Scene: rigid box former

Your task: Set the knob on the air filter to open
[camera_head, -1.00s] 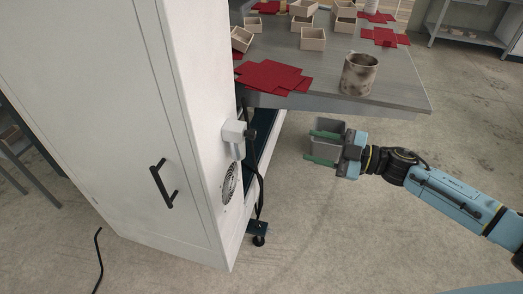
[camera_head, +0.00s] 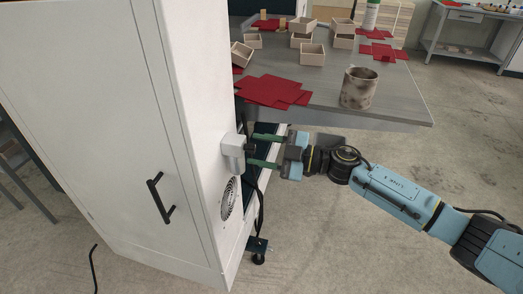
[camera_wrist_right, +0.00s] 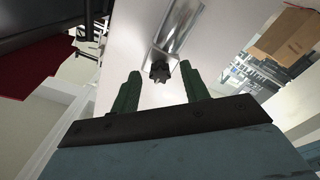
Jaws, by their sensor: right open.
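The air filter (camera_head: 232,152) is a small pale grey unit on the side of the white cabinet. Its dark knob shows in the right wrist view (camera_wrist_right: 160,71) as a lobed black piece at the end of a metallic body. My right gripper (camera_head: 264,150) reaches in from the right with its green fingers apart at the filter. In the right wrist view the fingers (camera_wrist_right: 158,92) point toward the knob, one on each side, with the knob just beyond the tips. I cannot tell contact. The knob's setting is not readable. My left gripper is out of view.
The white cabinet (camera_head: 130,130) has a black handle (camera_head: 160,197) and a round vent (camera_head: 229,198). A grey table (camera_head: 400,98) with a stained mug (camera_head: 358,88), red sheets (camera_head: 270,91) and small boxes stands above my right arm. A black cable hangs below the filter.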

